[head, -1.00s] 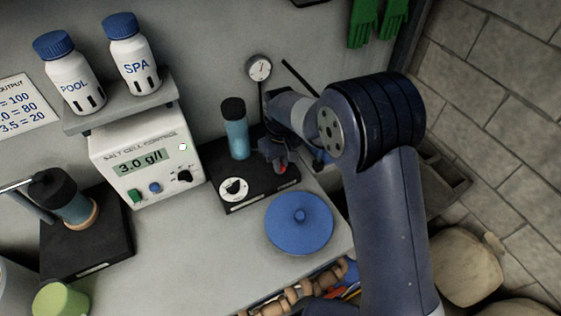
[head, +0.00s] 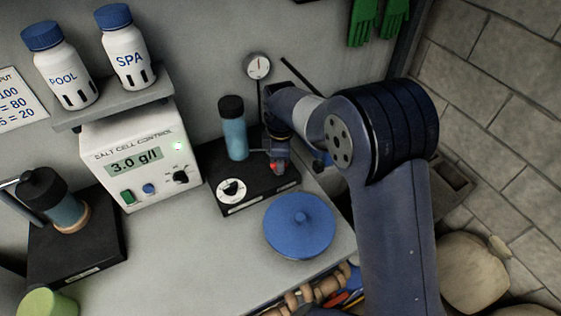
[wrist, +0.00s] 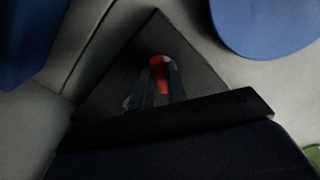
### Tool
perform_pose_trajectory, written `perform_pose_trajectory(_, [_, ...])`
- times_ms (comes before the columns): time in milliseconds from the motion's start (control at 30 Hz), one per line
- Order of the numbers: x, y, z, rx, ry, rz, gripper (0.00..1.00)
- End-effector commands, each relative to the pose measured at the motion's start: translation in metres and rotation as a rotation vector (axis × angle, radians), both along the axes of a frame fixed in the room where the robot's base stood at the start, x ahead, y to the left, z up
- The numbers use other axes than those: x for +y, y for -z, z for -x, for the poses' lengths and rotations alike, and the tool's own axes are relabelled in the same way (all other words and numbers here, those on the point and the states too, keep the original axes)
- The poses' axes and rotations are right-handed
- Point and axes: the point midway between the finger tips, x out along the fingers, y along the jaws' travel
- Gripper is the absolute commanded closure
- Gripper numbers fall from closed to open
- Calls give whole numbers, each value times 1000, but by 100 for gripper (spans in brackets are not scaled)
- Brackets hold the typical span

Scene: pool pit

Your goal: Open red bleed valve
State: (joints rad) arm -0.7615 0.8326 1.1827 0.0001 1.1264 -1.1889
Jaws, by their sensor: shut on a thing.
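The red bleed valve (head: 274,166) shows as a small red tip at my gripper, on the black base plate (head: 247,203) beside the blue cylinder with a black cap (head: 234,130). My gripper (head: 279,160) points down at the valve and is shut on it. In the wrist view the red valve handle (wrist: 159,74) sits between the fingers of my gripper (wrist: 158,92), over the dark plate. Most of the valve body is hidden by my gripper. A pressure gauge (head: 258,66) stands on a thin stem behind.
A blue round lid (head: 299,226) lies on the bench in front of the plate, close to my arm. The salt cell control box (head: 140,165) stands to the left, with the POOL bottle (head: 62,68) and SPA bottle (head: 124,55) on a shelf above.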

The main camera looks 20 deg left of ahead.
Motion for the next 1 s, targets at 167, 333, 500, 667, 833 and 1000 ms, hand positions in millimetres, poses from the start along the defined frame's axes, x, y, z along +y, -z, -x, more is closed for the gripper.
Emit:
perform_pose_trajectory(167, [0, 0, -1, -1, -160, 0, 100])
perform_pose_trajectory(333, [1, 0, -2, -1, -298, 0, 100])
perform_pose_trajectory(500, [1, 0, -2, -1, -406, 0, 100])
perform_pose_trajectory(667, [1, -1, -3, -2, -475, -1, 100])
perform_pose_trajectory(833, [2, -1, -3, -2, -517, -1, 100])
perform_pose_trajectory(1000, [2, -1, -3, -2, -532, -1, 100])
